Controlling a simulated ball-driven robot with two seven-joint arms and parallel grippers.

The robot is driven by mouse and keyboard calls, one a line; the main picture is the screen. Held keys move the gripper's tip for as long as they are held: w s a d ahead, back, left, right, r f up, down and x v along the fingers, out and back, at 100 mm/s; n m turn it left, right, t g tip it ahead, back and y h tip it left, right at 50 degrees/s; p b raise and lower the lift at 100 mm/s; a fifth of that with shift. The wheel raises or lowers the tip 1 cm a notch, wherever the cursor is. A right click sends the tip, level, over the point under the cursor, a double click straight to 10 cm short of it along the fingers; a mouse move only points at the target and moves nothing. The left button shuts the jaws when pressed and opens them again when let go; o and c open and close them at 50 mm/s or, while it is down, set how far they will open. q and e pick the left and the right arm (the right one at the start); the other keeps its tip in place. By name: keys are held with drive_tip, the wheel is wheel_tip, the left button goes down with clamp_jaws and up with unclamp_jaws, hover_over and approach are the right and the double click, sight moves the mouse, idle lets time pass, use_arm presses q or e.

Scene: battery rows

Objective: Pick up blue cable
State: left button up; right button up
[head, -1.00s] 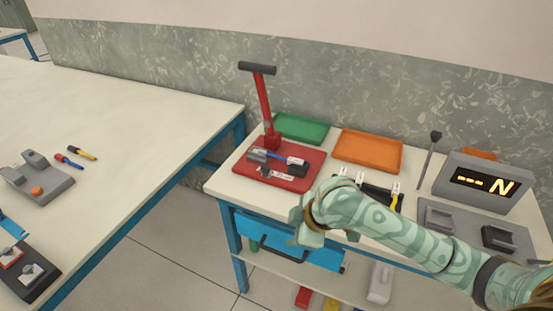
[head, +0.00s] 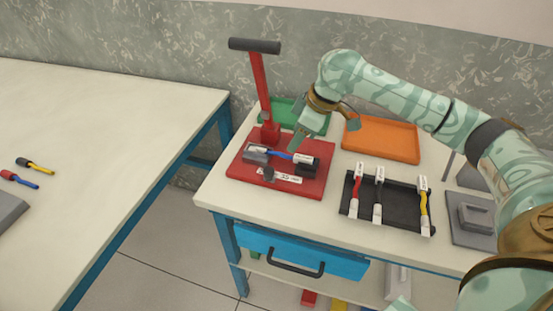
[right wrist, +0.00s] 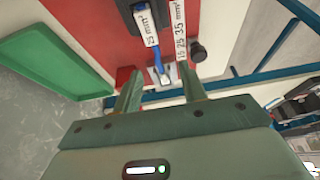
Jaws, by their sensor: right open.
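The blue cable (head: 281,154) lies across the red crimping fixture (head: 305,194), between a grey block on its left and a black block on its right. My right gripper (head: 303,140) is above the fixture, close over the cable. It is open, its two fingers on either side of the cable's near end in the right wrist view (right wrist: 157,85).
The fixture's tall red lever (head: 262,95) stands behind the cable. A green tray (head: 285,112) and an orange tray (head: 385,140) lie behind. A black rack (head: 400,208) with red, black and yellow cables is to the right. Free table lies in front.

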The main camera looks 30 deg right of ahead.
sight(286, 154)
drive_tip(key=shift+w+a+f, duration=0.1)
drive_tip(key=shift+a+f, duration=0.05)
drive_tip(key=shift+f, duration=0.5)
drive_tip(key=shift+f+b, duration=0.2)
drive_tip(key=shift+b, duration=0.2)
drive_tip(key=b+x, duration=0.1)
drive_tip(key=x, duration=0.1)
drive_tip(key=b+x, duration=0.2)
drive_tip(key=x, duration=0.1)
drive_tip(key=shift+w+b, duration=0.3)
drive_tip(key=shift+w, duration=0.05)
drive_tip(key=shift+r, duration=0.25)
use_arm(q)
drive_tip(key=f, duration=0.4)
drive_tip(key=shift+w+d+f, duration=0.1)
drive_tip(key=shift+w+f, duration=0.15)
drive_tip(key=shift+f, duration=0.05)
use_arm(e)
clamp_jaws()
